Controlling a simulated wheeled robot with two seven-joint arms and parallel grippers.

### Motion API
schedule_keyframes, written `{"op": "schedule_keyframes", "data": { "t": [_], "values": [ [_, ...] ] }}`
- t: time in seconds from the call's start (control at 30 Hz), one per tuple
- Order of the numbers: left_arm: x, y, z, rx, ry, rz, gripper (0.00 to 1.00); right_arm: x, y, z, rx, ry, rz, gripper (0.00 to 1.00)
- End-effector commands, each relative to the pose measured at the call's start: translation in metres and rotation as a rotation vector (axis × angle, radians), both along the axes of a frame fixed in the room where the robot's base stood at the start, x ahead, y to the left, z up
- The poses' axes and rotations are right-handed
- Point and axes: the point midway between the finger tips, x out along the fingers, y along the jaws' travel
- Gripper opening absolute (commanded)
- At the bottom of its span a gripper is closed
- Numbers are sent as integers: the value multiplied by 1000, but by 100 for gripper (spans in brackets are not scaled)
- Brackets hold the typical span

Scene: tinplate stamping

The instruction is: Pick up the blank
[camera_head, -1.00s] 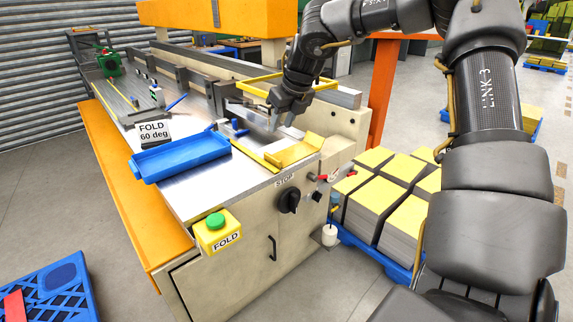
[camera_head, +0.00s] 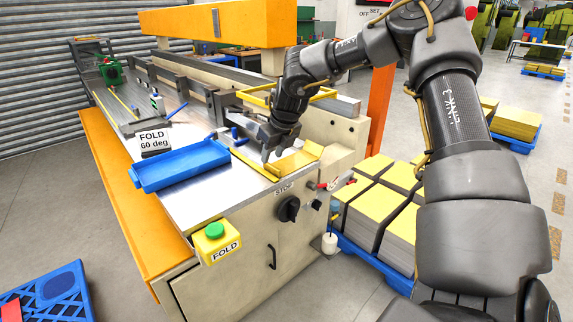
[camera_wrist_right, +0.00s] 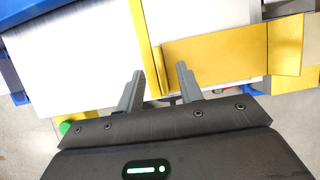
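The blank appears to be a gold sheet piece (camera_head: 297,160) with a raised flap at its right end, lying at the near right end of the machine's metal table. In the right wrist view, its flat gold face (camera_wrist_right: 215,62) is to the right of the fingers. My right gripper (camera_head: 272,154) is low over the table at the left end of the piece. In the wrist view, its two fingers (camera_wrist_right: 160,70) are apart, with the piece's left edge and a yellow strip (camera_wrist_right: 146,45) between them. I cannot tell whether they touch it. My left gripper is not in view.
A blue tray (camera_head: 180,166) sits on the table left of the gripper. A "FOLD 60 deg" sign (camera_head: 154,142) stands behind it. The yellow FOLD button box (camera_head: 216,242) is at the front corner. Stacked sheets (camera_head: 385,215) stand on a blue pallet to the right.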

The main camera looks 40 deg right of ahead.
Motion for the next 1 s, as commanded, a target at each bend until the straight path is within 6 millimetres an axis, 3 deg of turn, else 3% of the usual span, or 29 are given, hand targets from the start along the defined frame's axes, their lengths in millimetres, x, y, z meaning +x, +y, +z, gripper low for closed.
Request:
{"op": "schedule_keyframes", "data": {
  "t": [0.2, 0.5, 0.8, 1.0],
  "values": [
    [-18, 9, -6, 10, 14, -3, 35, 8, 1, -29, 0, 3, -1, 36],
    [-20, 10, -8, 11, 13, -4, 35, 11, 1, -34, 0, 0, -1, 36],
    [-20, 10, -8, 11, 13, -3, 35, 11, 1, -34, 0, 1, -1, 0],
    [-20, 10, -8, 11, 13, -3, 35, 11, 1, -33, 0, 0, -1, 0]
  ]
}}
